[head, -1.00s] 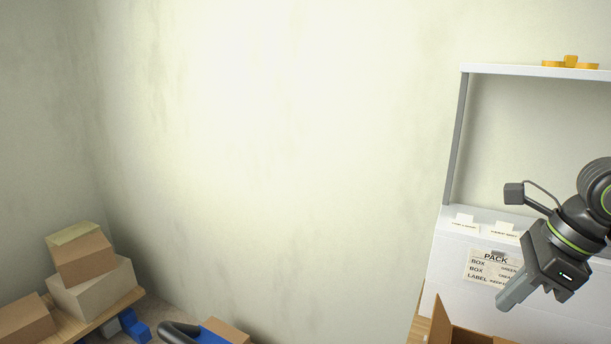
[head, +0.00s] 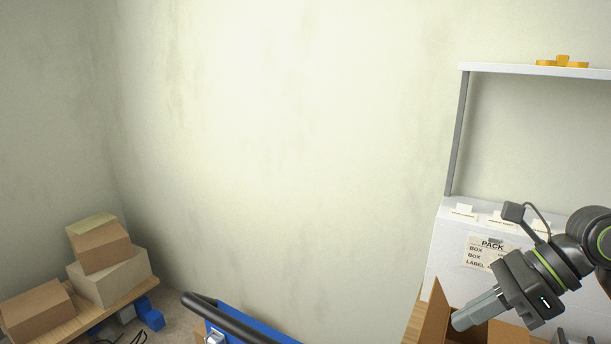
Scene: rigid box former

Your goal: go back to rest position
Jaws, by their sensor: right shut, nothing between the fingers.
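My right gripper (head: 466,317) is at the lower right of the head view, pointing down and left. Its fingers are shut with nothing between them. The fingertips show in front of the open cardboard box (head: 433,308), close to its raised left flap; whether they touch it I cannot tell. My left gripper is out of view.
A blue cart with a dark handle (head: 235,318) is at bottom centre. Stacked cartons (head: 108,280) sit on a wooden surface at lower left. The pale wall is bare.

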